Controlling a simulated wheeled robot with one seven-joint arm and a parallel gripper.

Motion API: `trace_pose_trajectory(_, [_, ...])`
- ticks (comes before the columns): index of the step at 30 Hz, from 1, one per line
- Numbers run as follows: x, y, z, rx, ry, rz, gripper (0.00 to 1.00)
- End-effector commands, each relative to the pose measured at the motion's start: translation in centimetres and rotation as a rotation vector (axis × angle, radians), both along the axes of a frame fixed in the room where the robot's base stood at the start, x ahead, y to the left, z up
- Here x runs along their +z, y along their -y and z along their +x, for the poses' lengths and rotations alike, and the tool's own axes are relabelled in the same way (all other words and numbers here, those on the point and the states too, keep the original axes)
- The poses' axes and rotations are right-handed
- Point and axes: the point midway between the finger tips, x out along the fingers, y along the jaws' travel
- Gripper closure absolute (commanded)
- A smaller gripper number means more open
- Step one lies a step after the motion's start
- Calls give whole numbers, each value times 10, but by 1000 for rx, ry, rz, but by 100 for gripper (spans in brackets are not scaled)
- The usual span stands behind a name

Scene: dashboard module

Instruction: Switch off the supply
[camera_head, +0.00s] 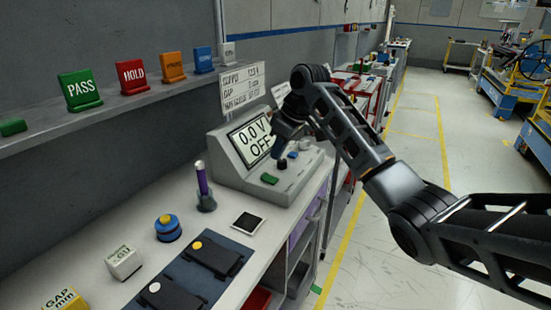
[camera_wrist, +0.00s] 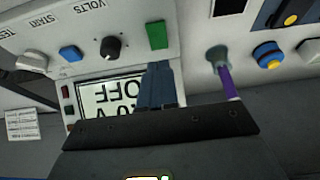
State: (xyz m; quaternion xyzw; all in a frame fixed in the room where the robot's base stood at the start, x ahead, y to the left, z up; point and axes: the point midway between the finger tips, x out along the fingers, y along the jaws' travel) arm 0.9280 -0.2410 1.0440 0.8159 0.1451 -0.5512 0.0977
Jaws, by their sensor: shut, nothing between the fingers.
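The supply is a grey sloped console (camera_head: 228,160) on the bench, its display (camera_head: 252,140) reading "0.0 V OFF". Its front panel carries a green button (camera_head: 269,179), a black knob (camera_head: 282,165), a blue button (camera_head: 293,155) and a white button. The wrist view shows the green button (camera_wrist: 157,35), the knob (camera_wrist: 113,48) by "VOLTS", the blue button (camera_wrist: 69,53) by "START" and the white button (camera_wrist: 32,62). My gripper (camera_wrist: 158,68) is shut and empty, over the display's edge near the green button; contact cannot be told.
A purple-handled tool (camera_head: 203,180) stands in a holder left of the console. A shelf (camera_head: 130,101) with coloured signs runs above. The aisle at right is clear.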

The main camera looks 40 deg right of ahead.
Motion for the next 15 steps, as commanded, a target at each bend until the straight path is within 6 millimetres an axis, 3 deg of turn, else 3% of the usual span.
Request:
trace_pose_trajectory(9, [44, 10, -29, 1, 1, -1, 100])
trace_pose_trajectory(15, [54, 12, -35, 2, -1, 0, 100])
